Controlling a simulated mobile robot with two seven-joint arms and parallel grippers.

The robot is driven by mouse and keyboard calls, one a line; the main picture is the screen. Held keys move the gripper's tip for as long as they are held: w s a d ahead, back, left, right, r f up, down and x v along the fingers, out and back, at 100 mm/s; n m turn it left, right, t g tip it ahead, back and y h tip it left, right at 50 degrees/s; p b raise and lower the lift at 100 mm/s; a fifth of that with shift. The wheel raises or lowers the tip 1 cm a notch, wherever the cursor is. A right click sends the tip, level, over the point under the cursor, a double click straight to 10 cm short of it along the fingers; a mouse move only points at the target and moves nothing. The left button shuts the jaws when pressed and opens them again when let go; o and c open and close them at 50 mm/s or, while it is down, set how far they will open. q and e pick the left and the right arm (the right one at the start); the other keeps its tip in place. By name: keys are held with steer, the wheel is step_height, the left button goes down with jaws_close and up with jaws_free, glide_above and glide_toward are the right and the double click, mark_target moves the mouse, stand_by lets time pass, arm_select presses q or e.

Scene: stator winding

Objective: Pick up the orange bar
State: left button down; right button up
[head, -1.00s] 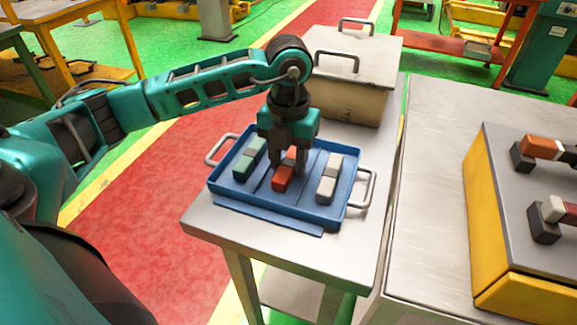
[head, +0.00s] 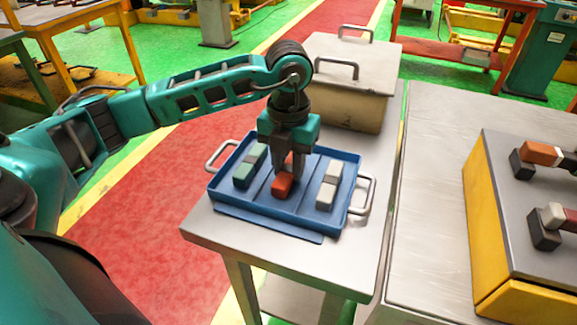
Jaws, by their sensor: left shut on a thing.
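The orange bar (head: 282,187) lies in the middle of the blue tray (head: 268,208), between a green bar (head: 245,174) on the left and a white bar (head: 327,191) on the right. My left gripper (head: 288,173) points straight down over the orange bar and is shut on its middle, which the fingers hide. I cannot tell whether the bar touches the tray floor. My right gripper is not in view.
The tray has raised walls and a handle (head: 369,195) at each end, and stands on a metal table (head: 215,218). A lidded beige box (head: 345,98) stands behind it. A yellow-sided box (head: 487,215) with bars on top is at the right.

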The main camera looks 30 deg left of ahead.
mark_target(289, 167)
arm_select(q)
step_height(289, 167, up, 20)
steer(key=p, duration=0.4)
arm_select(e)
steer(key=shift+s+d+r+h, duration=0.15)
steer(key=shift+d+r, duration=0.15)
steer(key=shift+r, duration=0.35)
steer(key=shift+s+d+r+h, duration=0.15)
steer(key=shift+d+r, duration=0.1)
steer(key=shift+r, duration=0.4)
